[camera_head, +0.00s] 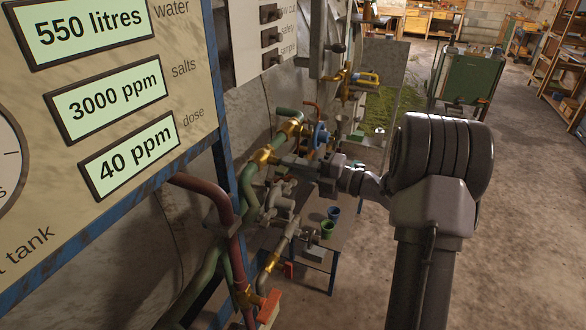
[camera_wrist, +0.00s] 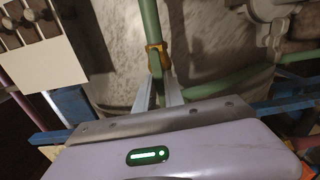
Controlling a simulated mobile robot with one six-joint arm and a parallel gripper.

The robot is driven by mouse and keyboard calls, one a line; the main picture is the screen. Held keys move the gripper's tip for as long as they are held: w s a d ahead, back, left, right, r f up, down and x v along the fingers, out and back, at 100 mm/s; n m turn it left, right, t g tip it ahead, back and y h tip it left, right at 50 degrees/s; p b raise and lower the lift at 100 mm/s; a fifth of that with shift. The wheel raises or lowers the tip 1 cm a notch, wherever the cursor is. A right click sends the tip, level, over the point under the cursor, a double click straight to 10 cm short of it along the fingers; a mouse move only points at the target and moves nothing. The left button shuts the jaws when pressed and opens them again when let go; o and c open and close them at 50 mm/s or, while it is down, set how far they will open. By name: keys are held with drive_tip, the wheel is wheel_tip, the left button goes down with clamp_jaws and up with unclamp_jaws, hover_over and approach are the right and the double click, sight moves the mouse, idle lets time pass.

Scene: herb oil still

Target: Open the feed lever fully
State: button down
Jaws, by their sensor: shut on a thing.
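My gripper (camera_head: 284,161) reaches in from the right among the pipes and valves in the head view. Its fingers are beside a brass fitting (camera_head: 263,156) on the green pipework. In the wrist view, my gripper (camera_wrist: 158,88) is shut on a green part with a brass collar (camera_wrist: 155,56) just beyond the fingertips. The jaws partly hide the part they grip. No label shows, so I cannot tell whether it is the feed lever or how far it is turned. A blue handwheel (camera_head: 320,136) stands just above my gripper.
A yellow-handled valve (camera_head: 365,78) is farther back. An orange handle (camera_head: 268,307) is low in front. Blue and green cups (camera_head: 327,229) stand on a small table below. A panel (camera_head: 110,130) reads 550 litres, 3000 ppm and 40 ppm.

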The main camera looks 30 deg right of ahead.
drive_tip(key=c, duration=1.5)
unclamp_jaws()
drive_tip(key=shift+o, duration=0.2)
drive_tip(key=shift+s, duration=0.1)
drive_tip(key=p+v, duration=0.5)
drive_tip(key=v, duration=1.2)
drive_tip(key=shift+s+d, duration=0.1)
drive_tip(key=shift+d, duration=0.05)
